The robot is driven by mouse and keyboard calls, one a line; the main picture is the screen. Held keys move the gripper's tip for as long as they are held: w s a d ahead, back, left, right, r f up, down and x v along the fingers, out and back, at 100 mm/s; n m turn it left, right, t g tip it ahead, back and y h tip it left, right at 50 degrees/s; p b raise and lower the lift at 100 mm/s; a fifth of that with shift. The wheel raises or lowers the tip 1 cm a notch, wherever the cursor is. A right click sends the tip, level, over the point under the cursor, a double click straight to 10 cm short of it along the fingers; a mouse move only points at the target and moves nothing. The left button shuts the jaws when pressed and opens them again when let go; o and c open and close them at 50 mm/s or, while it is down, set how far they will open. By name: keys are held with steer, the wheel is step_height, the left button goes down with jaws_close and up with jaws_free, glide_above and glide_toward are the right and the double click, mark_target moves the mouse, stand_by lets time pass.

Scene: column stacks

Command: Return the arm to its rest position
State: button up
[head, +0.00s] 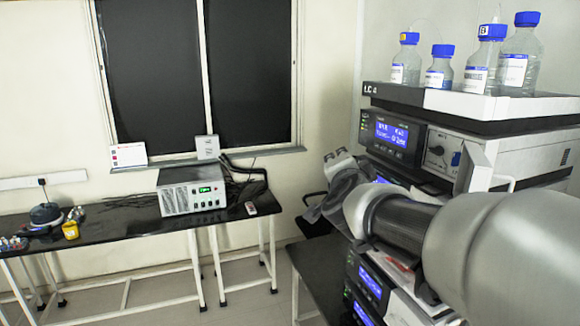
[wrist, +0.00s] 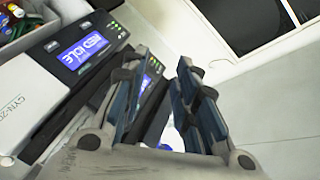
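My arm (head: 480,240) reaches in from the right edge of the head view, in front of the instrument stack. My gripper (head: 337,156) is at its far end, left of the stack's display modules. In the wrist view my gripper (wrist: 160,62) has its two dark fingers apart, with a gap between them. I see nothing held between the fingers. My arm hides part of the middle of the stack.
The instrument stack (head: 510,145) stands close on the right, with several blue-capped bottles (head: 488,60) in its top tray (head: 450,99). A black bench (head: 130,218) along the wall carries a grey power unit (head: 190,190). Open floor (head: 240,303) lies between bench and stack.

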steer(key=s+a+f+n+g+y+b, duration=0.1)
steer(key=s+f+n+g+y+b, duration=0.3)
steer(key=s+f, duration=0.6)
steer(key=s+a+f+n+g+b, duration=0.25)
steer(key=s+f+n, duration=0.25)
steer(key=s+f, duration=0.4)
steer(key=s+d+f+n+g+h+b, duration=0.1)
steer(key=s+d+f+n+g+b, duration=0.1)
steer(key=s+f, duration=0.6)
steer(key=s+d+f+n+g+h+b, duration=0.1)
steer(key=s+d+f+n+g+b, duration=0.1)
steer(key=s+f, duration=0.5)
steer(key=s+d+g, duration=0.1)
steer(key=s+d, duration=0.1)
steer(key=s, duration=0.2)
steer(key=shift+d+f+b, duration=0.2)
steer(key=shift+f+b, duration=0.15)
steer(key=shift+b, duration=0.05)
steer(key=shift+w, duration=0.1)
